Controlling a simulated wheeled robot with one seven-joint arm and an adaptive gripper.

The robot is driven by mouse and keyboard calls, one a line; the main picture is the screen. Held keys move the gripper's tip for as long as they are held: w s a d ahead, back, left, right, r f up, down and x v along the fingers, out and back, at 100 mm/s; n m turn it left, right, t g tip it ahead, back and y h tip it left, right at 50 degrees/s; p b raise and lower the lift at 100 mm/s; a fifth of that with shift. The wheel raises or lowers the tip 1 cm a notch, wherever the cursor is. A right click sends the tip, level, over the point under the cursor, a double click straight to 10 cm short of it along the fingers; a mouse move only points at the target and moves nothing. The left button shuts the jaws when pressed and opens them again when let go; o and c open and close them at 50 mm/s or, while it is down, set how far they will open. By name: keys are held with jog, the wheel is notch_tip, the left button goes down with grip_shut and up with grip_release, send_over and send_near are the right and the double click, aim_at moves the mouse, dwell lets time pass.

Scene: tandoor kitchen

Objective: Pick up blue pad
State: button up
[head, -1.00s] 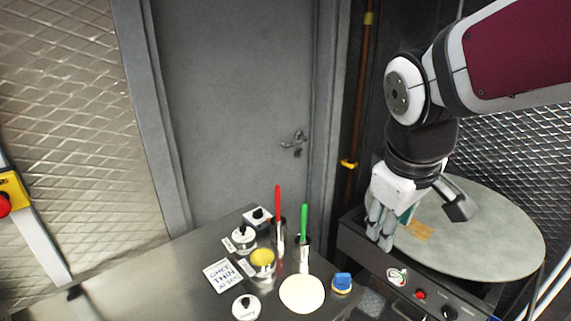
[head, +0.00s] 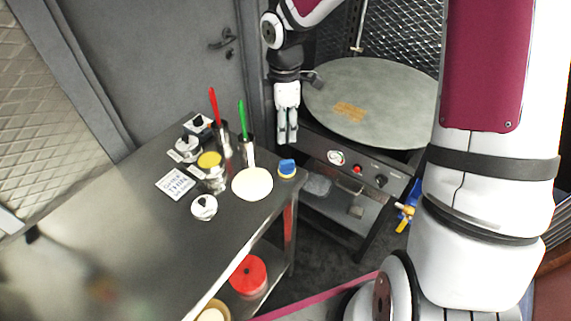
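The blue pad (head: 287,166) sits on a yellow base at the right end of the steel table, right of a pale round disc. My gripper (head: 287,139) points downward behind the pad in the head view, near the gap between the table and the round griddle. No object shows in the gripper. Its fingers appear close together and small, so I cannot tell whether they are open or shut. The pad is in full view and is apart from the gripper in the picture.
The pale disc (head: 252,184) lies close left of the pad. A red-handled tool (head: 213,105) and a green-handled tool (head: 243,120) stand upright in holders behind it. The griddle (head: 385,105) is to the right. The table's left part is mostly clear.

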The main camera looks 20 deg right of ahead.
send_over(287, 161)
jog(key=f, duration=0.7)
jog(key=shift+a+f, duration=0.1)
jog(key=shift+a, duration=0.25)
jog(key=shift+d+f+p, duration=0.15)
jog(key=shift+f+p, duration=0.15)
jog(key=shift+f, duration=1.2)
jog(key=shift+d+f+p, duration=0.15)
jog(key=shift+f+p, duration=0.15)
jog(key=shift+f, duration=1.2)
grip_shut()
